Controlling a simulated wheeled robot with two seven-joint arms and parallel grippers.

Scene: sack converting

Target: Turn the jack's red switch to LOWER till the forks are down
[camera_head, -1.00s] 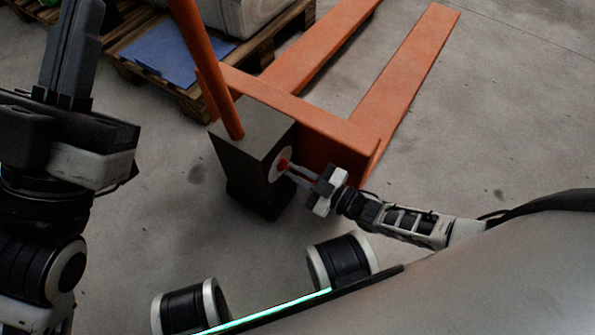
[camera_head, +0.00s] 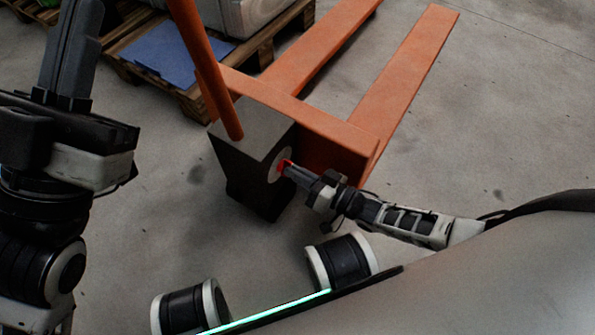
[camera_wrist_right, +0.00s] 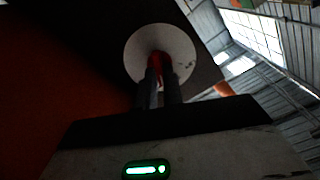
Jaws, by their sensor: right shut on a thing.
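The orange pallet jack (camera_head: 318,118) stands on the floor, with its dark grey housing (camera_head: 236,163) toward me. A round pale dial (camera_head: 275,168) on the housing's side carries the red switch (camera_head: 285,165). My right gripper (camera_head: 290,170) is shut on the red switch. The right wrist view shows the two fingers (camera_wrist_right: 160,85) on either side of the red switch (camera_wrist_right: 157,62), in front of the pale dial (camera_wrist_right: 142,48). The fingers partly hide the switch. My left gripper (camera_head: 70,55) is raised at the left, away from the jack; its jaw opening cannot be made out.
The jack's forks (camera_head: 408,75) point away to the upper right over bare floor. A wooden pallet (camera_head: 262,50) with a blue sheet (camera_head: 165,52) and a pale load lies behind the jack. The orange handle (camera_head: 203,65) rises from the housing. Floor to the right is clear.

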